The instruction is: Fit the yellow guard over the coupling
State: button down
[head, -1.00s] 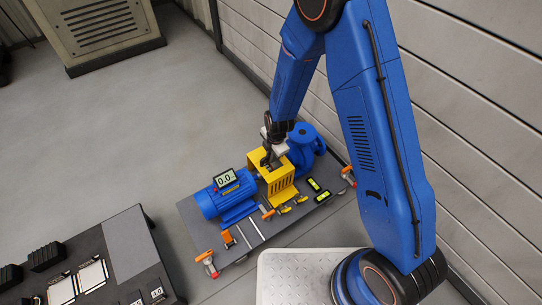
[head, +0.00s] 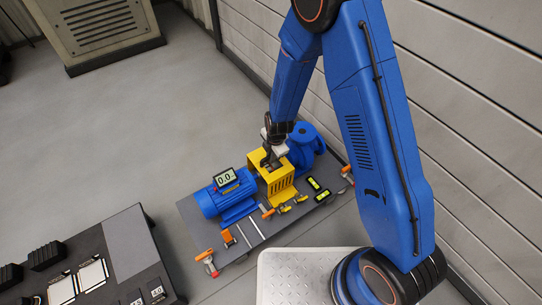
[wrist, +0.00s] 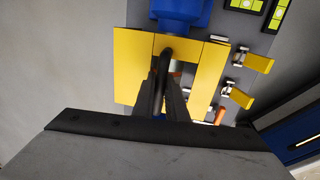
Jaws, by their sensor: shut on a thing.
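The yellow guard (head: 281,184) is a slotted box standing between the blue motor (head: 228,197) and the blue pump (head: 305,147) on the grey skid plate. My gripper (head: 270,163) is at the top of the guard. In the wrist view the gripper (wrist: 166,85) is shut on a dark bar handle in the middle of the guard (wrist: 211,75). The coupling is hidden under the guard. I cannot tell whether the guard's feet touch the plate.
A display reading 0.0 (head: 227,179) sits on the motor. Orange-handled clamps (head: 206,258), yellow-tabbed clamps (wrist: 258,63) and green-yellow levels (head: 317,190) lie around the plate. A dark bench (head: 125,245) stands at lower left. A panelled wall (head: 470,130) is at right.

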jog(key=shift+f, duration=0.1)
dwell(0.3)
jog(key=c, duration=1.2)
grip_release()
jog(key=shift+r, duration=4)
